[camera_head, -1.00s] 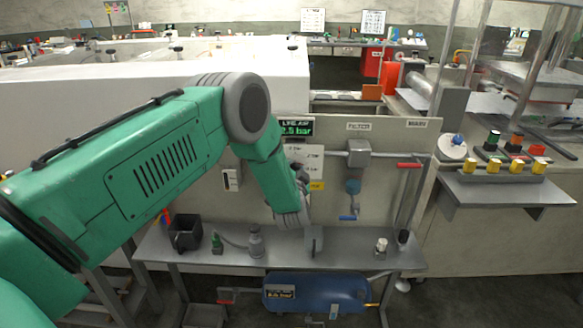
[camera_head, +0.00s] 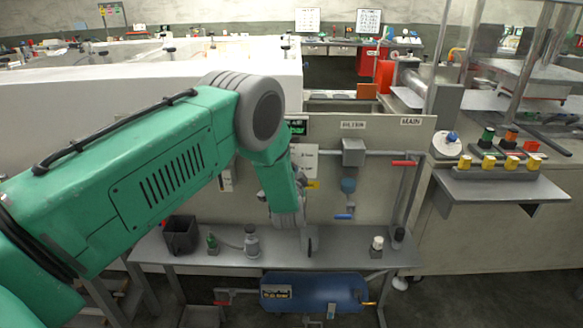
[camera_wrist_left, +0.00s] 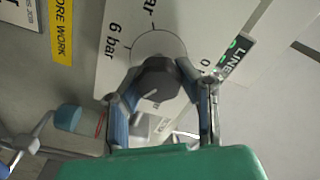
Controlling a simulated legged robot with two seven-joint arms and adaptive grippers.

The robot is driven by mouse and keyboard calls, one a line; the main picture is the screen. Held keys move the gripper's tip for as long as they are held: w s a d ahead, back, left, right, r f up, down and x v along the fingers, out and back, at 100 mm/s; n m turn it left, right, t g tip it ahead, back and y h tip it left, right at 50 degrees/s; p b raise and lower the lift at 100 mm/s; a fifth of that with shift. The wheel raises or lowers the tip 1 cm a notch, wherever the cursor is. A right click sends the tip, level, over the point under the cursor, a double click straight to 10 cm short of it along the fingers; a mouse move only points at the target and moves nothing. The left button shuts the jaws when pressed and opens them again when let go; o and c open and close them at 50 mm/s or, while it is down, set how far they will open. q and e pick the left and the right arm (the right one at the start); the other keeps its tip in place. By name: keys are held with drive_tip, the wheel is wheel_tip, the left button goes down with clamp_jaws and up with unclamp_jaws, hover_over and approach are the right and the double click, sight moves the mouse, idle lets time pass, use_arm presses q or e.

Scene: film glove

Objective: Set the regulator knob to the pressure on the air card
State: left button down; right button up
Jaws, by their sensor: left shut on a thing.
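The grey regulator knob (camera_wrist_left: 160,82) sits on a white dial plate (camera_wrist_left: 115,65) in the left wrist view. A "6 bar" mark is left of it and a "0" right of it. My left gripper (camera_wrist_left: 160,100) is shut on the knob, one finger on each side. In the head view my green left arm hides the knob and fingers; the dial plate (camera_head: 306,158) shows partly beside it. The line air display (camera_head: 297,127) is partly covered and not readable. A white card (camera_wrist_left: 20,14) is cut off at the wrist view's corner; its pressure cannot be read. My right gripper is not in view.
A grey shelf (camera_head: 345,250) below the panel holds a dark bin (camera_head: 181,236), a grey bottle (camera_head: 251,243) and small fittings. A filter block (camera_head: 353,152), a red-handled main valve (camera_head: 404,163) and a blue-handled part (camera_head: 344,215) are right of the arm. A blue tank (camera_head: 315,293) lies underneath.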

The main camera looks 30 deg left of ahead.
use_arm(q)
drive_tip(key=c, duration=1.2)
unclamp_jaws()
drive_tip(key=shift+s+d+f, duration=0.1)
drive_tip(key=shift+s+f, duration=0.05)
drive_tip(key=shift+f, duration=0.3)
drive_tip(key=shift+o, duration=0.5)
drive_tip(key=shift+r, duration=0.1)
drive_tip(key=shift+s+r, duration=0.1)
drive_tip(key=shift+s, duration=0.1)
drive_tip(key=v, duration=1.1)
drive_tip(key=shift+d, duration=0.25)
drive_tip(key=shift+s, duration=0.1)
